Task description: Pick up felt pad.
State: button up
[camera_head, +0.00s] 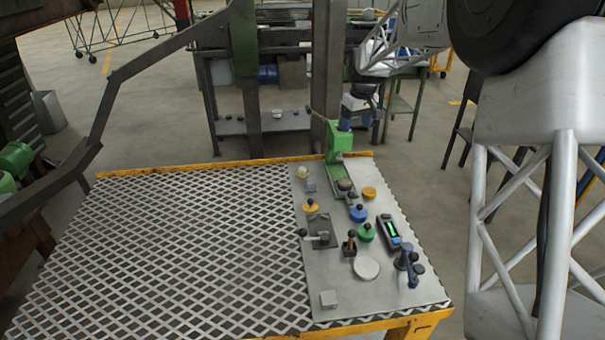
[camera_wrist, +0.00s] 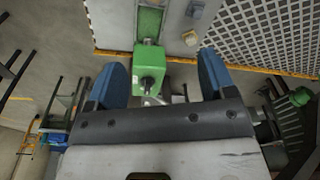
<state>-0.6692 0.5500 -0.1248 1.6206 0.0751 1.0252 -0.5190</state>
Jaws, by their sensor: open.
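A pale, flat round disc (camera_head: 367,268), which looks like the felt pad, lies on the grey panel near the front of the table. It is not visible in the wrist view. My gripper (camera_head: 350,118) is at the table's far edge, behind the green press and well away from the disc. In the wrist view my gripper (camera_wrist: 162,62) is open, its two blue fingers apart with nothing held. The green press (camera_wrist: 149,60) shows between and beyond the fingers; whether they touch it I cannot tell.
The mesh tabletop (camera_head: 180,250) at left is clear.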

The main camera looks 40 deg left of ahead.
jog(key=a+f+n, duration=0.2)
jog(key=a+f, duration=0.7)
jog(key=a, duration=0.5)
jog(key=n+h, duration=0.1)
jog(key=n, duration=0.2)
send_over(303, 169)
notch_tip(303, 169, down, 11)
jog(key=shift+f, duration=0.1)
jog(key=shift+w+a+f, duration=0.1)
jog(key=shift+f, duration=0.05)
jog(key=shift+f, duration=0.15)
jog(key=shift+f, duration=1.2)
jog(key=shift+f, duration=2.6)
